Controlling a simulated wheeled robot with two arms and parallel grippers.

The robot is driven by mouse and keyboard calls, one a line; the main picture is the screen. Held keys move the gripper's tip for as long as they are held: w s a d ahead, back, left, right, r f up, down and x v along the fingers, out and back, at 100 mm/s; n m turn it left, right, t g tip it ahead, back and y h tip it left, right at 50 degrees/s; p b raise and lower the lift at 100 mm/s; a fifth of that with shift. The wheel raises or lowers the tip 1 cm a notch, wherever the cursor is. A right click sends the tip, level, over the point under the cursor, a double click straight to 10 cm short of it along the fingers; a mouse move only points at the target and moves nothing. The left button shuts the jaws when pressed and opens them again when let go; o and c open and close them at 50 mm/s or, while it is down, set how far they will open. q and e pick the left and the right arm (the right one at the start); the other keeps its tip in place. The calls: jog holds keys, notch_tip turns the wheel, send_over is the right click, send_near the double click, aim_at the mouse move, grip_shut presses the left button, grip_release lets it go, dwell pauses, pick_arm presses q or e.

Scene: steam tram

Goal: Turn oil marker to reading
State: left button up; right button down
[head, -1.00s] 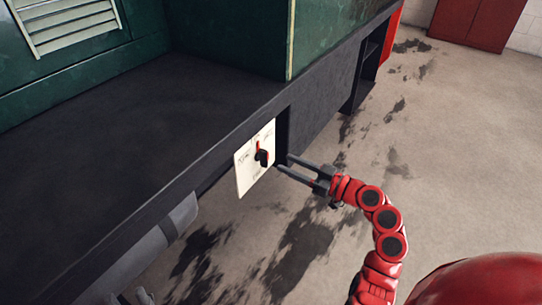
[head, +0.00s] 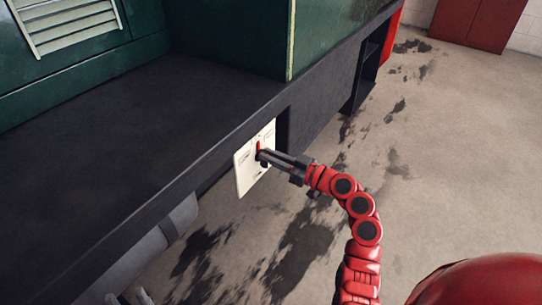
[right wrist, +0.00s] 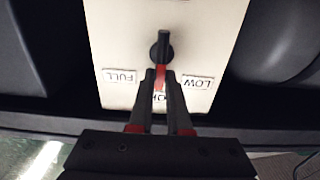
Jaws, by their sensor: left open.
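The oil marker is a dark knob with a red pointer on a cream plate (head: 246,180) under the dark running board. In the right wrist view the knob (right wrist: 162,48) is upside down, its red pointer (right wrist: 160,76) directed at the partly covered label at the bottom. FULL is on the left and LOW on the right. My right gripper (head: 262,155) reaches the knob; its fingers (right wrist: 160,80) flank the red pointer. Whether they grip it is unclear. My left gripper (head: 143,297) shows only partly at the bottom edge, empty.
The dark running board (head: 150,110) and green tram body (head: 225,35) are above and behind the plate. A grey cylinder (head: 155,250) is below the board at the left. Open stained floor (head: 450,150) lies to the right, with a red cabinet (head: 480,20) far back.

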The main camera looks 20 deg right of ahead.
jog(key=shift+d+m, duration=0.1)
jog(key=shift+m, duration=0.3)
jog(key=m, duration=0.1)
jog(key=m+p, duration=0.1)
jog(key=m, duration=0.1)
jog(key=shift+w+d+m, duration=0.3)
jog(key=shift+m, duration=0.1)
jog(key=shift+w+d+f+m+p, duration=0.1)
jog(key=shift+f+m+p, duration=0.1)
jog(key=shift+m+p, duration=0.6)
jog(key=shift+w+d+f+m+p, duration=0.1)
jog(key=shift+d+f+m+p, duration=0.2)
jog(key=shift+m, duration=1.05)
jog(key=shift+w+a+f+m+p, duration=0.1)
jog(key=shift+m+p, duration=0.5)
jog(key=shift+m, duration=0.45)
jog(key=c, duration=0.9)
grip_release()
jog(key=shift+o, duration=0.2)
jog(key=shift+d, duration=0.1)
